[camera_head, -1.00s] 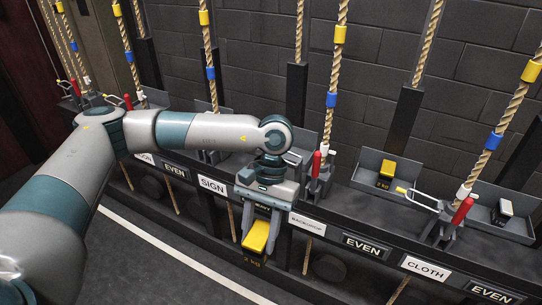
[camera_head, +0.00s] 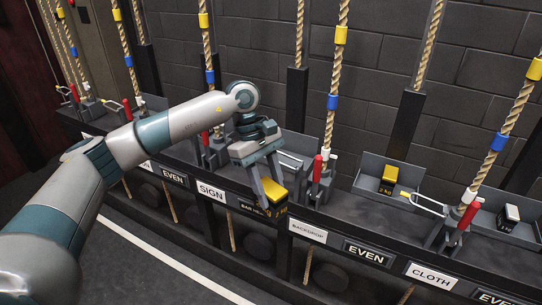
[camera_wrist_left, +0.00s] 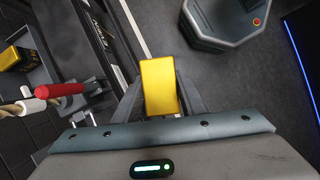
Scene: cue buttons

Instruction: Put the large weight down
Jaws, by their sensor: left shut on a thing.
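The large weight is a yellow-topped block with dark sides (camera_head: 272,195). My left gripper (camera_head: 269,192) is shut on it, over the front edge of the black rail by the sign labels. In the left wrist view the yellow top of the weight (camera_wrist_left: 159,87) fills the space between the fingers. Whether its underside touches anything is hidden. Another yellow weight (camera_head: 388,177) marked 2 kg sits in a grey tray (camera_head: 372,164) to the right. My right gripper is not in view.
A red-handled lever (camera_head: 317,167) and a rope (camera_head: 332,110) stand just right of the gripper. A small pale-topped weight (camera_head: 511,215) sits in the far right tray. Labels such as SIGN (camera_head: 211,191) line the rail. The floor in front is clear.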

